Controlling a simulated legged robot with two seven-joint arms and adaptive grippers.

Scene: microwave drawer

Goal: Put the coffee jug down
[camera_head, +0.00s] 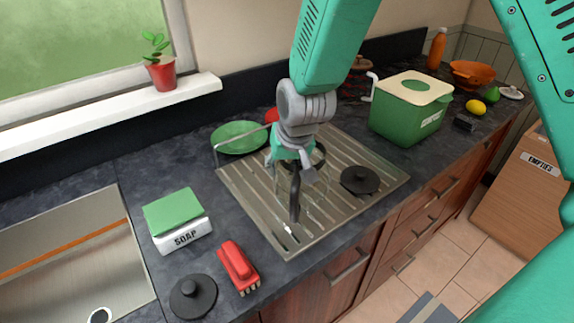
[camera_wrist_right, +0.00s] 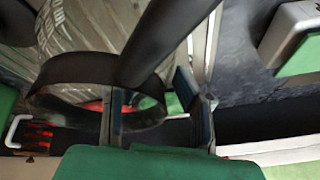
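The coffee jug (camera_head: 316,187) is clear glass with a dark band and a black handle. It stands upright on the metal drainer (camera_head: 262,208), as far as the see-through glass lets me tell. My right gripper (camera_head: 290,166) is over it, at the top of the handle. In the right wrist view my gripper's two fingers (camera_wrist_right: 155,110) are apart, one on each side of the black handle (camera_wrist_right: 168,40), with a gap beside it. The jug's dark band (camera_wrist_right: 62,92) is at the left there. The handle hides part of the fingertips in the head view. My left gripper is not in view.
A black lid (camera_head: 360,180) lies on the drainer right of the jug, and a green plate (camera_head: 240,138) stands behind left. A soap box (camera_head: 178,222), red brush (camera_head: 238,266) and another black lid (camera_head: 193,296) are at the left. A green bin (camera_head: 410,112) stands at the right.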

